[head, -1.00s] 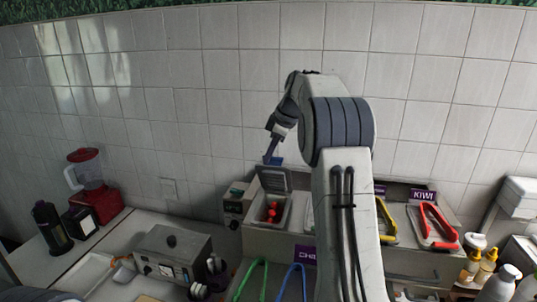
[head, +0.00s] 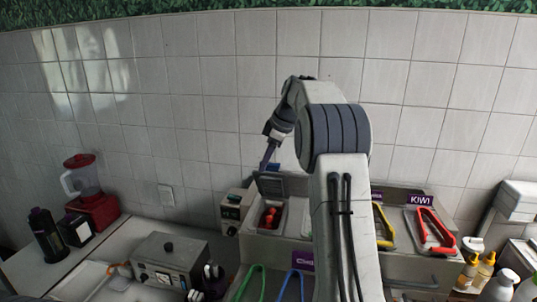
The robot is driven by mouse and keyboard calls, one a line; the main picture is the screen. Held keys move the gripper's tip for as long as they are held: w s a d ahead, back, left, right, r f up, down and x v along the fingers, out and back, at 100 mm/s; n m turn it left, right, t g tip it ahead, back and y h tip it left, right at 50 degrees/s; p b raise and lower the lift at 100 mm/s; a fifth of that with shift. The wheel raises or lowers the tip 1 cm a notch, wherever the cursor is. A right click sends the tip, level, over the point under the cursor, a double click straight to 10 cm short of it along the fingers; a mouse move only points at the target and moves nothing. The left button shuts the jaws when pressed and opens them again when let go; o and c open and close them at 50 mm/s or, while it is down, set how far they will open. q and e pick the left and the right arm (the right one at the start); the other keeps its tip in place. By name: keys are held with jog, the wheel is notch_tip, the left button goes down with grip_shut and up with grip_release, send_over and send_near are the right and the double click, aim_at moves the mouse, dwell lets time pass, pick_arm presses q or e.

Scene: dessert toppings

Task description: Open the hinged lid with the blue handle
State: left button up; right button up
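A grey hinged lid (head: 286,187) stands raised at the back of a counter bin. A small blue part (head: 273,167) shows at its top edge, likely its handle. The open bin below holds red pieces (head: 270,216). My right gripper (head: 268,160) reaches down from the upper right to the blue part, its tips at or very near it. Contact and finger gap are too small to tell. A separate blue arched handle (head: 291,285) shows at the front, partly cut off by the frame's bottom edge. My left gripper is not in view.
A green handle (head: 250,283) is at the front. Yellow (head: 384,226) and red (head: 436,231) handles lie right of my arm. A control box (head: 234,208) stands left of the open bin. Bottles (head: 482,270) stand at the right. A tiled wall closes the back.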

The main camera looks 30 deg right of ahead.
jog(key=b+v, duration=0.1)
jog(key=v, duration=0.9)
jog(key=shift+r, duration=0.15)
